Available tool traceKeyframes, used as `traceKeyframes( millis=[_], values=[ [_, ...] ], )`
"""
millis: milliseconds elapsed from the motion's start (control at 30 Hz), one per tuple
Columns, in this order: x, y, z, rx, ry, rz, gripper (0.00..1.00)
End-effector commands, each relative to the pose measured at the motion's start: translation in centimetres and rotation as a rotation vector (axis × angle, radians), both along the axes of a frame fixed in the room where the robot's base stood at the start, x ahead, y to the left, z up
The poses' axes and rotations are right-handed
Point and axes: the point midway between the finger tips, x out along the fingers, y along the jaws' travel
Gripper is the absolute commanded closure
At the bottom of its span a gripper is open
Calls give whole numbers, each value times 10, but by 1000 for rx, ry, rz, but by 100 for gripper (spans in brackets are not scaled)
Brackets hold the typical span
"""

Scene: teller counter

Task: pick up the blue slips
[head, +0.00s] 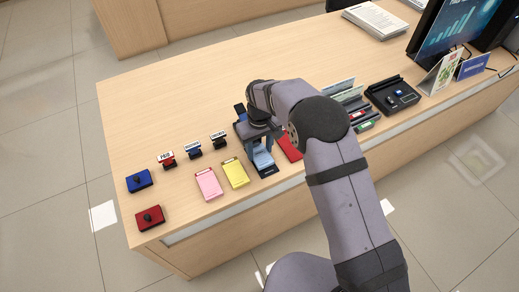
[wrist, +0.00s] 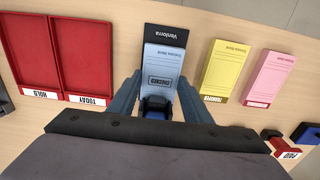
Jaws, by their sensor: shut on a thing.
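The blue slips (wrist: 160,66) are a light-blue pad with a printed box near its close end. In the head view the blue slips (head: 263,158) show under my gripper at the counter's front edge. A dark strip with white lettering (wrist: 166,36) shows at their far end. My gripper (wrist: 160,76) has one finger along each long side of the pad and is shut on it. In the head view my gripper (head: 258,143) points down over the slips. I cannot tell whether the pad is raised.
A yellow pad (head: 235,173) and a pink pad (head: 208,184) lie left of the slips. Stamps, including a red one (head: 167,161), and blue (head: 138,180) and red (head: 150,218) boxes are further left. Red trays (wrist: 88,50) lie on the other side.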

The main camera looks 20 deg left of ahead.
Motion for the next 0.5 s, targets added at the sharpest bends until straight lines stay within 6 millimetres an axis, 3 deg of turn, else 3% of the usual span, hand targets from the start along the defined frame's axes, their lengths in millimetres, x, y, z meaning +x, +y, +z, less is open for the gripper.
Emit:
traceKeyframes(
  millis=[500],
  values=[
    [-29,-29,3,-1,1,0,82]
  ],
)
